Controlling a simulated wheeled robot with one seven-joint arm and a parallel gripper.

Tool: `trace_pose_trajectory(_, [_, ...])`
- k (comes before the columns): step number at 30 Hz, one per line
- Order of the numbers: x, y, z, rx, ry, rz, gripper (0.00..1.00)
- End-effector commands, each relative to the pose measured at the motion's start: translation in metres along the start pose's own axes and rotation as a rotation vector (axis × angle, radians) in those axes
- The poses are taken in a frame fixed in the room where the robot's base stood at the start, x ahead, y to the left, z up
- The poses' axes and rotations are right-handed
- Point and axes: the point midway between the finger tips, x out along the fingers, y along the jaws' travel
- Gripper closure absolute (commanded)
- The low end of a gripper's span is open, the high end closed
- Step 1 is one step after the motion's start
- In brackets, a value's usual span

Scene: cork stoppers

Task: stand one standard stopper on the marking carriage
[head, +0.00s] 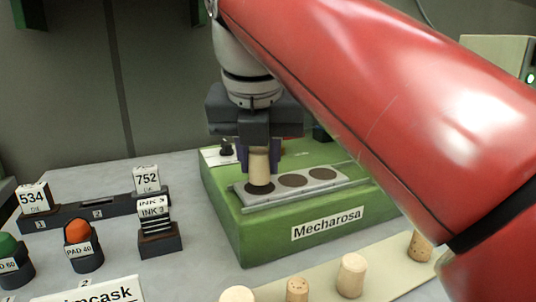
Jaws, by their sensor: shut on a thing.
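My gripper (259,158) points down in the head view, its dark fingers shut on a pale cork stopper (259,168). The stopper is upright. Its lower end is over the leftmost of three dark round spots on a grey plate (345,181), which looks like the marking carriage. I cannot tell whether the stopper touches the plate. The plate lies on a green machine (240,226) labelled Mecharosa. The other two spots are bare. More stoppers stand in front on a beige strip: a pale one (351,276), a smaller brown one (297,290), a cut-off pale one (237,295) and one at right (420,246).
To the left stand a dark rack with number blocks 534 (34,198) and 752 (146,179), an ink block (155,225), and an orange-topped pad (79,240) and a green-topped pad (10,255). My red arm hides the machine's right side.

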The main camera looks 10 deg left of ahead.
Motion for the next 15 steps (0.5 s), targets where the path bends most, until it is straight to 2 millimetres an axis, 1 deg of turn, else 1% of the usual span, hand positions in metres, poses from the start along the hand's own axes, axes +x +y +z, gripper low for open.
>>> trace_pose_trajectory(15, [0.0103,0.0001,-0.0043,0.0,0.0,0.0,0.98])
